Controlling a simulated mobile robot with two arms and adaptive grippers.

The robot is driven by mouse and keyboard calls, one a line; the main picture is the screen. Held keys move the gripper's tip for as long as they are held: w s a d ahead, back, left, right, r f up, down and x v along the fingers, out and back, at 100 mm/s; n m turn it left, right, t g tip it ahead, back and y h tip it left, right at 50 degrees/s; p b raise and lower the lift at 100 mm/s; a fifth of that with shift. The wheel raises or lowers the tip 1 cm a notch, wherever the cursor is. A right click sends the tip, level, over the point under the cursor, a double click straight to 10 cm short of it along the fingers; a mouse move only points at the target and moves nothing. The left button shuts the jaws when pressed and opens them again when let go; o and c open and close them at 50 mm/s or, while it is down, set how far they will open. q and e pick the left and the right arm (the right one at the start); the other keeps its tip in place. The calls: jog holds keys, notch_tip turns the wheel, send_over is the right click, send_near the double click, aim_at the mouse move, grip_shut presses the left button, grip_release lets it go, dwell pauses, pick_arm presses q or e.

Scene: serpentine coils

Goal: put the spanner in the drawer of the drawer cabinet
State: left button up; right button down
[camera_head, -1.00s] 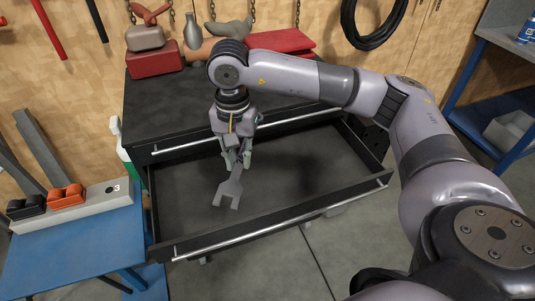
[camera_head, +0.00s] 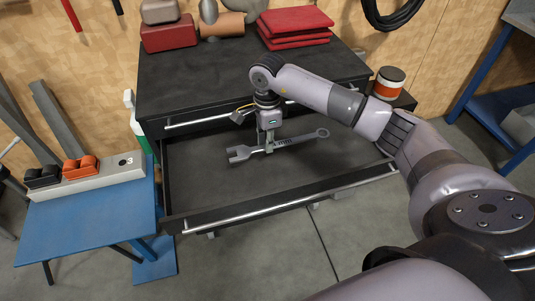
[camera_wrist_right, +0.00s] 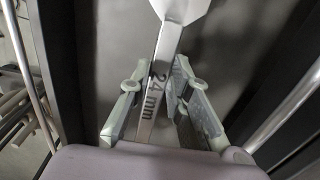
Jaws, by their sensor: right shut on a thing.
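The grey spanner (camera_head: 300,138) has an open-jaw end at the left and a ring end at the right. In the right wrist view the spanner (camera_wrist_right: 158,90) shows the marking "24mm" between my fingers. My right gripper (camera_head: 268,148) is shut on its handle. It points down over the open drawer (camera_head: 215,187) of the black drawer cabinet (camera_head: 200,85). The spanner lies roughly level inside the drawer's outline; whether it touches the drawer floor I cannot tell. My left gripper is not in view.
Red cloths (camera_head: 295,22) and a red box (camera_head: 168,35) lie on the cabinet top. A blue table (camera_head: 100,215) stands at the left with a grey block carrying black and orange pieces. A can (camera_head: 390,82) stands at the right. The drawer looks otherwise empty.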

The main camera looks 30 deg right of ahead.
aim_at(268, 164)
notch_tip(268, 164, down, 7)
jog(key=shift+f+p, duration=0.2)
jog(key=shift+p, duration=0.3)
jog(key=c, duration=1.9)
grip_release()
jog(key=shift+f, duration=0.2)
jog(key=shift+c, duration=0.2)
jog(key=o, duration=0.5)
jog(key=shift+c, duration=0.2)
jog(key=shift+r, duration=0.1)
